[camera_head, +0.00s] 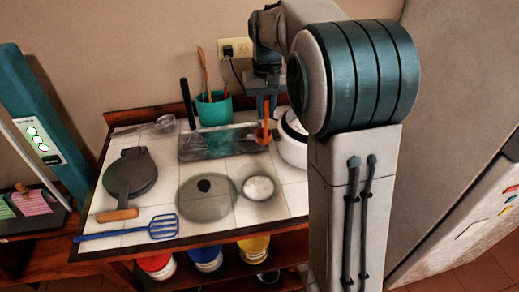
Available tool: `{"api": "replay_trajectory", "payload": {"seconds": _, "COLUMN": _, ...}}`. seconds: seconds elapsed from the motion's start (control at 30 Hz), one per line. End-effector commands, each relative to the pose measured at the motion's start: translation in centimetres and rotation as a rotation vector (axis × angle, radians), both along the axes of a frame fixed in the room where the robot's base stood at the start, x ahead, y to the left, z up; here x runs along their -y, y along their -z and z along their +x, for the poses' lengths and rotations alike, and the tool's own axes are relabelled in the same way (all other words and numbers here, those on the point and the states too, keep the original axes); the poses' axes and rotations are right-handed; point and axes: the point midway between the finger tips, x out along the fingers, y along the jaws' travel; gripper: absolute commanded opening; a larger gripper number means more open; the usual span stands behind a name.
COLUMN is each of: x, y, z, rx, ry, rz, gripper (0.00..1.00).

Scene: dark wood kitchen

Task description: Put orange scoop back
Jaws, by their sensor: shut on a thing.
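The orange scoop (264,131) hangs down from my gripper (266,107), near the back right of the tiled counter. My gripper is shut on it, pointing down. The scoop's lower end shows in front of the right end of a grey rectangular tray (188,150); I cannot tell whether it touches the tray. A teal cup (214,112) with upright utensils stands behind the tray, left of my gripper. My fingers and arm hide the scoop's upper part.
A white pot (291,150) stands close right of the scoop. A round lid (206,208), small white dish (259,188), dark pan (130,174), blue spatula (163,226) and metal ladle (165,122) occupy the counter. Coloured containers (205,259) sit on the shelf below.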

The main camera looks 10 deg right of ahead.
Motion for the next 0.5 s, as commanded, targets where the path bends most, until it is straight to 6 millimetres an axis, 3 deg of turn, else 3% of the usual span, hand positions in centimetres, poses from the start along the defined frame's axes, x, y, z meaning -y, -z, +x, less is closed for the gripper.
{"api": "replay_trajectory", "payload": {"seconds": 0.3, "x": 0.4, "y": 4.9, "z": -0.1, "rx": -0.002, "ry": 0.008, "rz": -0.001, "gripper": 0.00}}
{"api": "replay_trajectory", "payload": {"seconds": 0.5, "x": 0.3, "y": 6.9, "z": -0.1, "rx": -0.001, "ry": 0.007, "rz": 0.000, "gripper": 0.00}}
